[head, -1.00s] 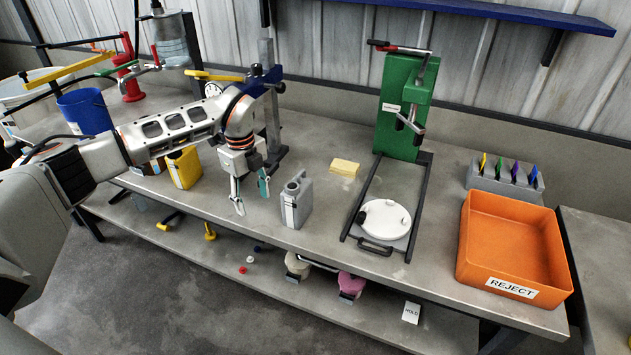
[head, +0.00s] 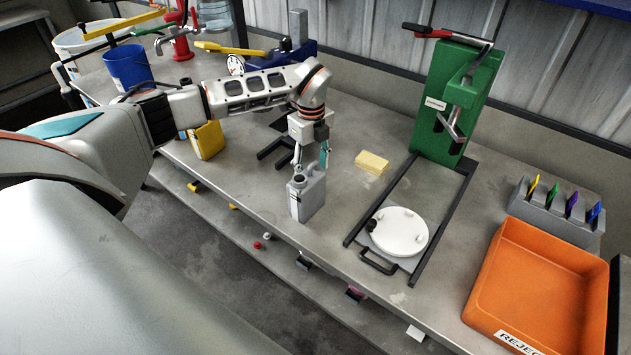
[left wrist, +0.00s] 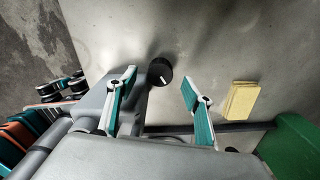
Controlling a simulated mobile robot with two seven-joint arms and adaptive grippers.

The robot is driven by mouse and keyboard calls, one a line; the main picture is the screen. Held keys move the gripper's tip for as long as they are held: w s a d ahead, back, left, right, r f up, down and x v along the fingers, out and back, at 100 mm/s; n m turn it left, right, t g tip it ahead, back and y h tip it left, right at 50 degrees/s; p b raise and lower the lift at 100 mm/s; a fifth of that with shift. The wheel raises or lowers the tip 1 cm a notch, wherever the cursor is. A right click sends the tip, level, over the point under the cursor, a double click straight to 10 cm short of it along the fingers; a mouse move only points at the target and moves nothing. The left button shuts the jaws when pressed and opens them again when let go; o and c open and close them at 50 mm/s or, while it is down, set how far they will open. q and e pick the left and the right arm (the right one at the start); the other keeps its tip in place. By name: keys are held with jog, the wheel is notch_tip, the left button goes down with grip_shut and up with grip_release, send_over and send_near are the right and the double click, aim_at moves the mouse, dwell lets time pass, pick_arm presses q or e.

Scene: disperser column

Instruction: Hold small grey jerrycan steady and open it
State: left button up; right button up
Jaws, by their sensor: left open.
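The small grey jerrycan (head: 308,196) stands upright near the front edge of the bench, left of the press frame, with a dark round top on its neck. My left gripper (head: 312,154) points down just behind the jerrycan's top, and the jerrycan partly hides its fingers. In the left wrist view the two fingers of the gripper (left wrist: 158,98) are spread, with nothing held between them. A grey shape (left wrist: 93,102) beside the left finger appears to be the jerrycan. A black disc (left wrist: 160,72) shows beyond the fingers; I cannot tell whether it is a cap.
A green press (head: 458,95) with a dark rail frame and white round lid (head: 399,232) stands to the right. A yellow sponge (head: 371,162) lies behind the jerrycan. An orange reject bin (head: 488,262) is at the right, a yellow can (head: 208,140) at the left.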

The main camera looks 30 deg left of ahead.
pick_arm(q)
notch_tip(320, 180, down, 5)
jog(key=shift+f, duration=0.15)
jog(key=shift+d, duration=0.1)
jog(key=c, duration=0.8)
